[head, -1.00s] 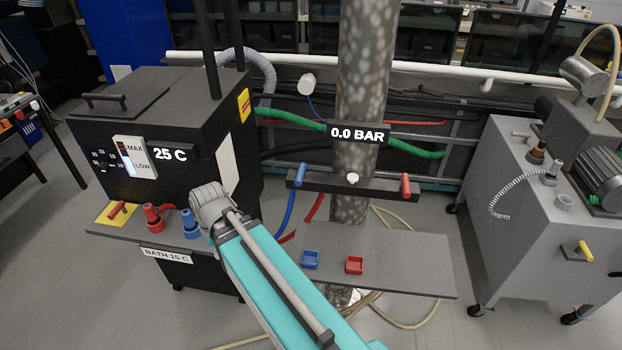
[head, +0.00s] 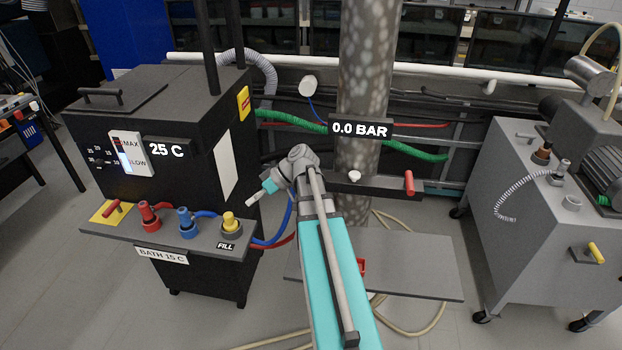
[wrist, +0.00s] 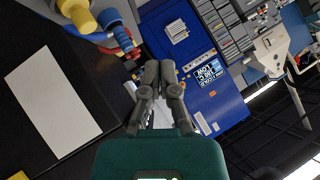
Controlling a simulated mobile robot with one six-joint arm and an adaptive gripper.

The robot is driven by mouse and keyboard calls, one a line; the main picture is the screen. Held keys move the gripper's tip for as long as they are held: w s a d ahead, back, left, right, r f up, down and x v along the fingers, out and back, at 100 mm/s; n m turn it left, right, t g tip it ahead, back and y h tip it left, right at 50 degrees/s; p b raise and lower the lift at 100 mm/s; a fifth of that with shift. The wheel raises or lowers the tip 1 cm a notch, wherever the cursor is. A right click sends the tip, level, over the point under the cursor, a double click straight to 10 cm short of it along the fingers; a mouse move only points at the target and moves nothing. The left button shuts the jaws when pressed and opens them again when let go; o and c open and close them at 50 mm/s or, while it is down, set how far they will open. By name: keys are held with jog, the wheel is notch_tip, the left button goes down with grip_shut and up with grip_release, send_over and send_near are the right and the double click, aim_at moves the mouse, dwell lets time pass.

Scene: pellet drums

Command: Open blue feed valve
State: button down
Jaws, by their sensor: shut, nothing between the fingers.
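In the head view the dark bar on the mottled column carries a red valve handle (head: 408,183) at its right end. The bar's left end, where a blue handle showed earlier, is hidden behind my arm. A blue hose fitting (head: 187,222) stands on the bath shelf, between a red and a yellow one. My gripper (head: 251,200) is above and right of the yellow fitting, pointing left and down, in free air. In the wrist view my gripper (wrist: 158,68) has its fingers together with nothing between them.
The black bath unit (head: 150,140) stands left, with a yellow fitting (head: 229,223) near its shelf end. A grey pump cart (head: 530,230) stands right. The gauge (head: 360,129) reads 0.0 BAR.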

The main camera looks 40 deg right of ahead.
jog(key=s+d+r+n+t+y+b, duration=0.1)
jog(key=d+r+t, duration=0.1)
jog(key=d, duration=0.4)
jog(key=s+d+r+n+t+y+b, duration=0.1)
jog(key=d+t, duration=0.1)
jog(key=d, duration=0.5)
jog(key=s+d+t, duration=0.1)
jog(key=s+d, duration=0.2)
jog(key=d, duration=0.2)
jog(key=s+d+t+h+b, duration=0.1)
jog(key=s+d, duration=0.3)
jog(key=d, duration=0.1)
jog(key=s+d+t+h, duration=0.1)
jog(key=s+d+t, duration=0.1)
jog(key=d, duration=0.4)
jog(key=shift+s+b, duration=0.35)
jog(key=shift+s, duration=0.45)
jog(key=shift+w+a+f, duration=0.1)
jog(key=shift+a, duration=0.05)
jog(key=b+x, duration=0.2)
jog(key=x, duration=1.2)
jog(key=shift+b, duration=0.35)
jog(key=shift+f, duration=0.1)
